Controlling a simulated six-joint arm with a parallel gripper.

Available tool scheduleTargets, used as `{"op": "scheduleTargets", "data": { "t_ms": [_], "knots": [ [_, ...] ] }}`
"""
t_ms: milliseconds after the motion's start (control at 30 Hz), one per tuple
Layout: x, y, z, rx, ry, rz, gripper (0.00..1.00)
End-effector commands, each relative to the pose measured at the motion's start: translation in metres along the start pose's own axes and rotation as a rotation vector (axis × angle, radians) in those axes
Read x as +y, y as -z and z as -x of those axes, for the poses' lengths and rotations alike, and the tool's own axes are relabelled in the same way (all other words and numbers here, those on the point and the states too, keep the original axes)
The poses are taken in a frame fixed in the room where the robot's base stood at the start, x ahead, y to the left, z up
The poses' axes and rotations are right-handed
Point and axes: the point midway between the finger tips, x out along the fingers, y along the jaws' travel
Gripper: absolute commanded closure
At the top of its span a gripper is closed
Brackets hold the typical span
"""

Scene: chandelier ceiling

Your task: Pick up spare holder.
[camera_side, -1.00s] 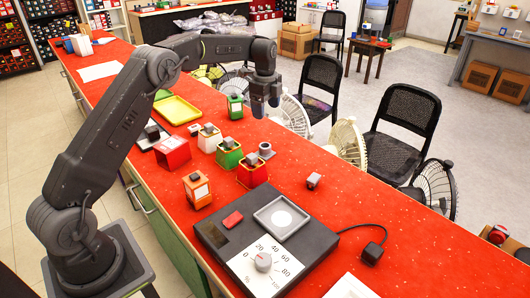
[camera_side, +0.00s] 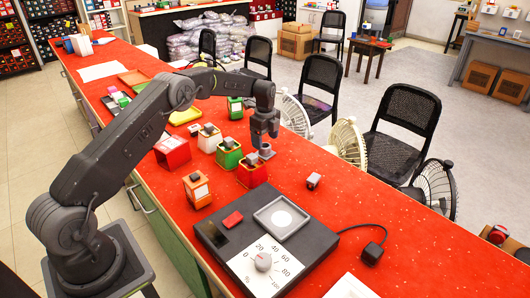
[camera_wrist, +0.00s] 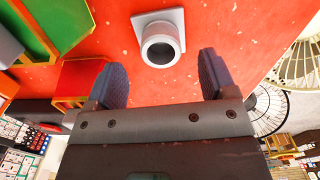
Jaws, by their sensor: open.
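A small grey holder (camera_side: 266,152), a round open tube on a square base, stands upright on the red counter beside the red box. In the wrist view the holder (camera_wrist: 160,42) lies just beyond the fingertips, centred between them. My gripper (camera_side: 264,138) points down over the holder and overlaps its upper part in the side view. The two fingers (camera_wrist: 161,72) are apart with nothing between them. I cannot tell from the side view whether a finger touches the holder.
A red box (camera_side: 252,173) and a green box (camera_side: 229,155) stand close left of the holder. A dark scale (camera_side: 236,252) with a dial is nearer the front. Fans (camera_side: 348,143) and chairs line the far counter edge.

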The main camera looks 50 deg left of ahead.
Motion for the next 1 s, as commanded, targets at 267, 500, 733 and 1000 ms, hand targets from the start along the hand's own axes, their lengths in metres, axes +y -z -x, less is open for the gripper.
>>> {"op": "scheduleTargets", "data": {
  "t_ms": [267,500,733,1000],
  "knots": [
    [-0.001,-0.002,-0.04,0.001,-0.003,0.0,0.22],
    [-0.001,-0.002,-0.044,0.0,0.0,0.0,0.22],
    [-0.001,-0.002,-0.044,0.0,0.0,0.0,0.42],
    [-0.001,-0.002,-0.044,0.0,0.0,0.0,0.62]
  ]
}}
